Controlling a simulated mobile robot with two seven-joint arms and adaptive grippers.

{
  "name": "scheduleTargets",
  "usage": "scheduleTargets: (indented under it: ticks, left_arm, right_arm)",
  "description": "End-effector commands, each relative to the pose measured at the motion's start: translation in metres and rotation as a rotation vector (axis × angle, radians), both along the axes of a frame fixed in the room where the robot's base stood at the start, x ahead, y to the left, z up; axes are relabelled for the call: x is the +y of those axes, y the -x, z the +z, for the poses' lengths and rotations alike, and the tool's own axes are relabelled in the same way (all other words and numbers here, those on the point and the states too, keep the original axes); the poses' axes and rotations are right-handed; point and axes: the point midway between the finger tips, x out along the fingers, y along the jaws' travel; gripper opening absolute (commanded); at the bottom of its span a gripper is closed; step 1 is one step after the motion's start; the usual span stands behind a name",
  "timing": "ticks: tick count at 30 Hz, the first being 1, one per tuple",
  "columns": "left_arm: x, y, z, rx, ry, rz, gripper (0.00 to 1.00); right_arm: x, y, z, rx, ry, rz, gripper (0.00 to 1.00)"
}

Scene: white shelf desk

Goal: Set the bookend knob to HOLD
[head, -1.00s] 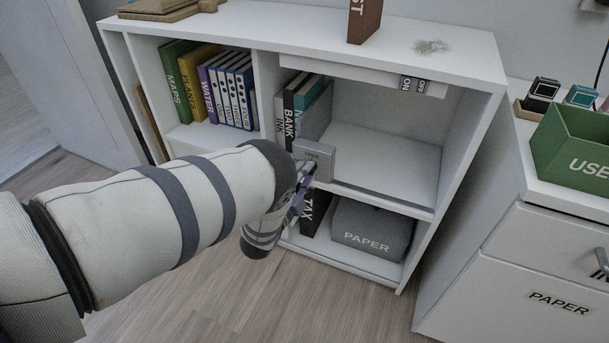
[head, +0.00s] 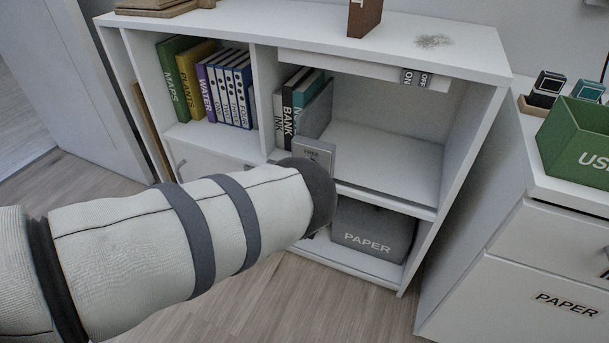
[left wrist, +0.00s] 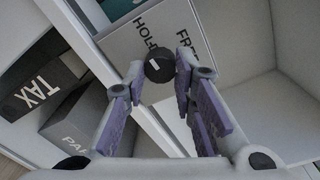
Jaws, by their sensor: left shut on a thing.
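The grey bookend (head: 316,151) stands upright on the middle shelf at the right end of the short book row. In the left wrist view its plate (left wrist: 130,45) carries a HOLD label on the left and a FREE label on the right, both partly cut off or covered. The round black knob (left wrist: 160,68) on that plate has a short white mark; I cannot tell exactly which label it points to. My left gripper (left wrist: 163,70) is shut on the knob, one finger on each side. In the head view my forearm hides the fingers and knob. My right gripper is not in view.
A grey PAPER box (head: 372,229) sits on the lower shelf, with a dark TAX binder (left wrist: 42,88) beside it. Books including BANK (head: 289,107) stand left of the bookend. The shelf (head: 385,160) to its right is clear.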

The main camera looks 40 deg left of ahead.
Motion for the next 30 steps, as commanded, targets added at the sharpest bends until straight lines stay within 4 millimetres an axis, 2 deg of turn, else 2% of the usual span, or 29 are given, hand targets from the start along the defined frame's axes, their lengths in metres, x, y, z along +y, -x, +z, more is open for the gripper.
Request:
scheduleTargets:
  ticks: [9, 24, 25, 27, 30]
  left_arm:
    - [-0.0012, -0.0009, 0.0005, 0.02, -0.093, -0.003, 0.0]
    - [-0.0009, -0.0008, 0.0005, 0.024, -0.108, -0.003, 0.0]
    - [-0.0009, -0.0008, 0.0005, 0.025, -0.108, -0.002, 0.29]
    - [-0.0008, -0.0006, 0.0005, 0.025, -0.108, -0.002, 0.45]
    - [-0.0006, -0.0005, 0.0003, 0.026, -0.108, -0.002, 0.45]
  right_arm:
    - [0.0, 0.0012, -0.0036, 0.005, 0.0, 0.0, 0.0]
    - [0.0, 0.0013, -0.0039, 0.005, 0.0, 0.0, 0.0]
    - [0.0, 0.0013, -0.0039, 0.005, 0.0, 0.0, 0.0]
    - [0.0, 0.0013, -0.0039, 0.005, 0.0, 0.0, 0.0]
    - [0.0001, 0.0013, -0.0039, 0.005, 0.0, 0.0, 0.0]
